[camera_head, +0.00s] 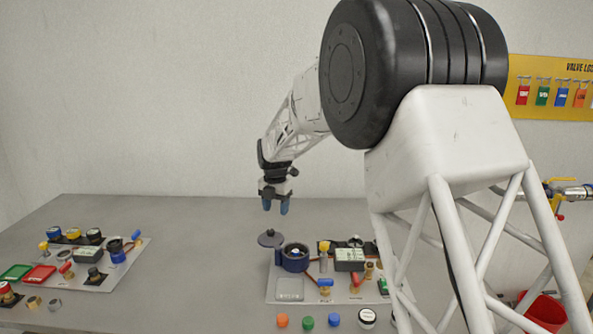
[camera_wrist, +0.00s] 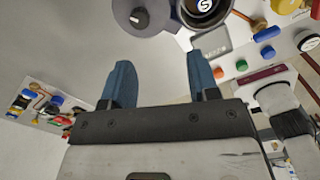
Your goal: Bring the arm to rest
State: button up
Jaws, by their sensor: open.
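My gripper (camera_head: 276,206) hangs above the grey table, its two blue fingers pointing down. In the wrist view the fingers (camera_wrist: 162,85) stand well apart with nothing between them. Below it in the head view is the near board (camera_head: 289,289), with a dark blue round housing (camera_head: 294,258) on it. A dark grey lid with a knob (camera_head: 270,238) lies at the housing's left. The lid also shows in the wrist view (camera_wrist: 146,16), beside the housing marked S at its top edge. The gripper touches none of these.
Orange, green and blue caps (camera_head: 308,322) line the front. A yellow lock board (camera_head: 553,85) hangs at the right. The table between the boards is clear.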

jog(key=s+d+r+m, duration=0.4)
jog(key=s+d+m, duration=0.15)
jog(key=s, duration=0.35)
jog(key=s+d+r+m+t, duration=0.1)
jog(key=s+d+r+m, duration=0.35)
jog(key=s+d, duration=0.3)
jog(key=s+d+r+m, duration=0.3)
jog(key=s+d+m, duration=0.25)
jog(key=s, duration=0.45)
jog(key=s+d+f+m, duration=0.1)
jog(key=s+d+m, duration=0.1)
jog(key=s+m, duration=0.3)
jog(key=s+d+f+m+t, duration=0.1)
jog(key=s+m, duration=0.4)
jog(key=s, duration=0.8)
jog(key=s+d+f+m, duration=0.3)
jog(key=s+d+m, duration=0.2)
jog(key=s, duration=0.4)
jog(key=shift+d+m, duration=0.15)
jog(key=shift+m, duration=0.3)
